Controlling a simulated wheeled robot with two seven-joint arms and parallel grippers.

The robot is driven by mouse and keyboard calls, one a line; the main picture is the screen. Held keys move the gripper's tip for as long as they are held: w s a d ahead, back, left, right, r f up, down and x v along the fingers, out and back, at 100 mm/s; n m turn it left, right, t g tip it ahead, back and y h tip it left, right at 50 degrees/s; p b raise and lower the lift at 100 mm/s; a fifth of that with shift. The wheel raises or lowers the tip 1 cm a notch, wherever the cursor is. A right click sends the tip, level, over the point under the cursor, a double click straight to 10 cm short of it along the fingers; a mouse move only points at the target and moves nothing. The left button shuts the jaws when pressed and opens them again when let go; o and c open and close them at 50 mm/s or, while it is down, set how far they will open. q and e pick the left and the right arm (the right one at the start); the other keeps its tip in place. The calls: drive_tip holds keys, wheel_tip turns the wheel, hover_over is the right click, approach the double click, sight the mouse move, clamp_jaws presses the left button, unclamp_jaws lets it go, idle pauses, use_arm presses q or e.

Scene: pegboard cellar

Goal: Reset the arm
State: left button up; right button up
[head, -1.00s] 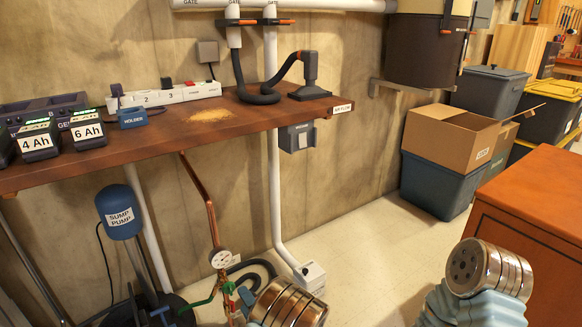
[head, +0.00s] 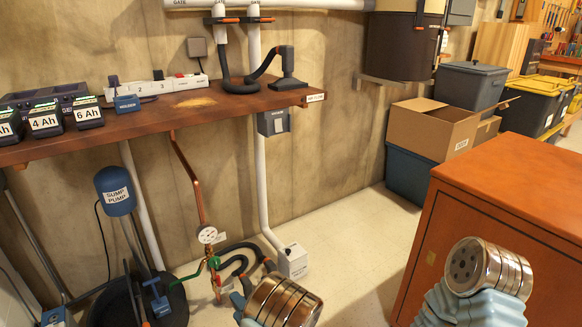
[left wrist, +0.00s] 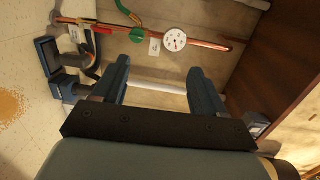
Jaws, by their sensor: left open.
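My left arm shows at the bottom middle of the head view as a silver ringed wrist (head: 285,303). Its blue gripper (head: 241,300) is partly hidden beside that wrist. In the left wrist view, the gripper's two blue fingers (left wrist: 160,78) stand wide apart with nothing between them. They are open towards the wall pipes and the gauge. My right arm shows at the lower right of the head view as a silver ringed joint (head: 488,268) over a light blue sleeve. Its gripper is out of view.
An orange-brown cabinet (head: 500,190) stands close at the right. A wooden shelf (head: 150,131) holds battery chargers and a power strip. Below it are a copper pipe with a gauge (head: 208,235) and a sump pump (head: 115,190). Pale floor (head: 345,245) is clear in the middle.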

use_arm(q)
drive_tip(key=s+a+f+n+g+h, duration=0.15)
drive_tip(key=s+a+f+g, duration=0.25)
drive_tip(key=s+f+g, duration=0.45)
drive_tip(key=s+a+f+n+g+h, duration=0.15)
drive_tip(key=s+a+f+g, duration=0.35)
drive_tip(key=s, duration=0.6)
drive_tip(key=s+d+n+g+h, duration=0.45)
drive_tip(key=s+d+h, duration=0.3)
drive_tip(key=s, duration=0.25)
drive_tip(key=w+d+r+n+t+h+p, duration=0.1)
drive_tip(key=w+d+r+n+t+h, duration=0.2)
drive_tip(key=w+d+n+t+h, duration=0.1)
drive_tip(key=shift+w+d+r+n+t, duration=0.15)
drive_tip(key=shift+w+r+n+t, duration=0.25)
drive_tip(key=shift+t, duration=0.3)
drive_tip(key=shift+h, duration=0.25)
drive_tip(key=shift+c, duration=0.5)
